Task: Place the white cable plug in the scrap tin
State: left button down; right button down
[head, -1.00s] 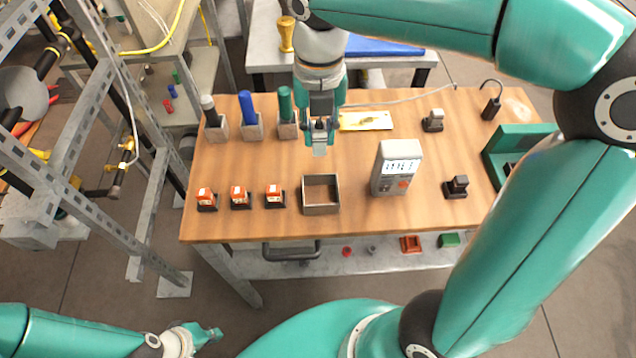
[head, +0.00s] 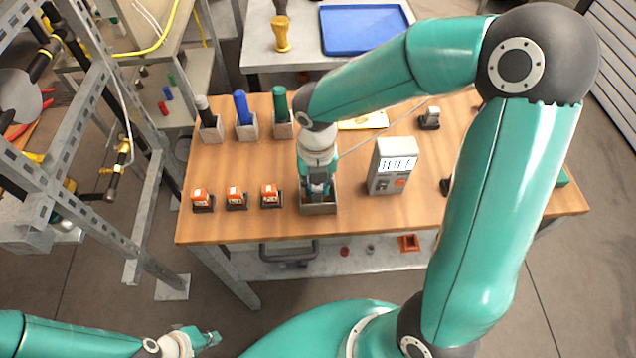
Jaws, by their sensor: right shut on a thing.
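The scrap tin (head: 318,209) is an open square metal box near the front edge of the wooden table. My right gripper (head: 318,192) points down into the tin's opening and hides most of its inside. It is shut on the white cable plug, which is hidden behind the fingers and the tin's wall. A thin pale cable (head: 375,133) runs from near the gripper up and right across the table. My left gripper (head: 207,340) is low at the left, away from the table; I cannot tell whether its fingers are apart.
Orange-topped blocks (head: 236,198) stand left of the tin. A grey meter (head: 392,166) with a display stands to its right. Holders with black, blue (head: 244,110) and green handles stand behind. A yellow plate (head: 364,121) lies at the back. My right arm covers the table's right side.

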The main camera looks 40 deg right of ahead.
jog(key=shift+f, duration=0.25)
jog(key=c, duration=1.3)
grip_release()
jog(key=shift+o, duration=0.2)
notch_tip(320, 180, up, 12)
jog(key=shift+p, duration=0.3)
